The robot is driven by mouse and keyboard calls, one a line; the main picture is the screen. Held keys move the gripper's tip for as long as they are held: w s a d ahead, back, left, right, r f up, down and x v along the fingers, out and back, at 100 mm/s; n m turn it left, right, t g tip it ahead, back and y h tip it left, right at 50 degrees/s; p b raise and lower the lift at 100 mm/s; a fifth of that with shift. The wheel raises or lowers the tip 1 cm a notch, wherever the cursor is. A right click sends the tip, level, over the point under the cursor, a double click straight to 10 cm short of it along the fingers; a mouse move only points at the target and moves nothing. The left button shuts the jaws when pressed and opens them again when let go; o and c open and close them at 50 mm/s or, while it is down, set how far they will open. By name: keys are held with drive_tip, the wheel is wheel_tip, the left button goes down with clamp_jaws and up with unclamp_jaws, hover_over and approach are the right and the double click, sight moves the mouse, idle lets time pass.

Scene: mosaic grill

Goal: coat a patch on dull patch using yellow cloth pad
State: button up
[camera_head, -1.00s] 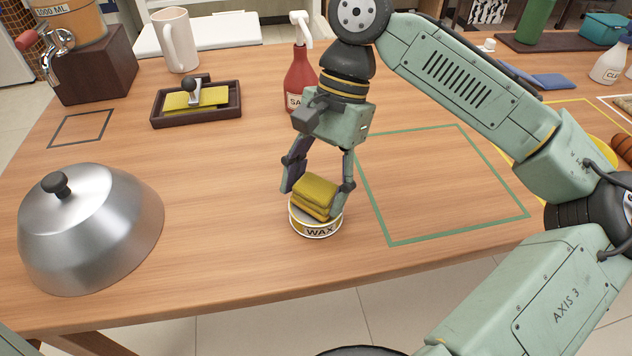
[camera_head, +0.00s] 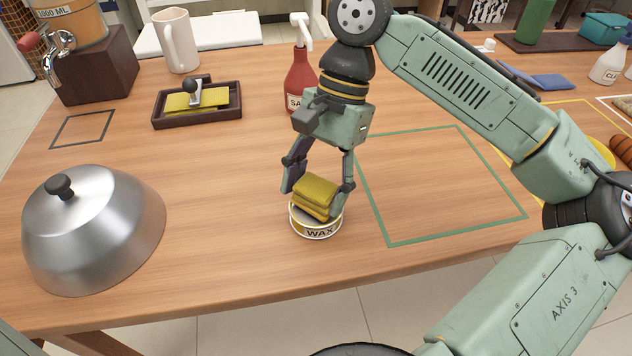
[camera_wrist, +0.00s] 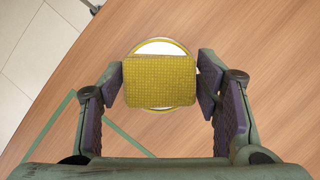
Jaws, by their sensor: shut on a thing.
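The yellow cloth pad (camera_head: 315,192) is folded and thick. My gripper (camera_head: 319,188) is shut on it, with one finger at each side; the pad also shows between the fingers in the wrist view (camera_wrist: 159,82). The pad sits at the mouth of a round tin labelled WAX (camera_head: 317,228), which stands on the table near its front edge. In the wrist view the pad hides most of the tin's inside (camera_wrist: 160,47), and a pale part shows beyond it. I cannot make out a dull patch in either view.
A metal dome (camera_head: 105,225) stands at the left front. A green outlined square (camera_head: 440,235) lies empty right of the tin. Behind are a red bottle (camera_head: 300,80), a dark tray (camera_head: 200,121) holding a yellow item, and a mug (camera_head: 183,45). Bare table (camera_head: 220,210) separates dome and tin.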

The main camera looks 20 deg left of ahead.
sight(316, 187)
drive_tip(key=shift+r+p, duration=3.35)
drive_tip(key=shift+p, duration=0.4)
drive_tip(key=shift+s+f, duration=0.1)
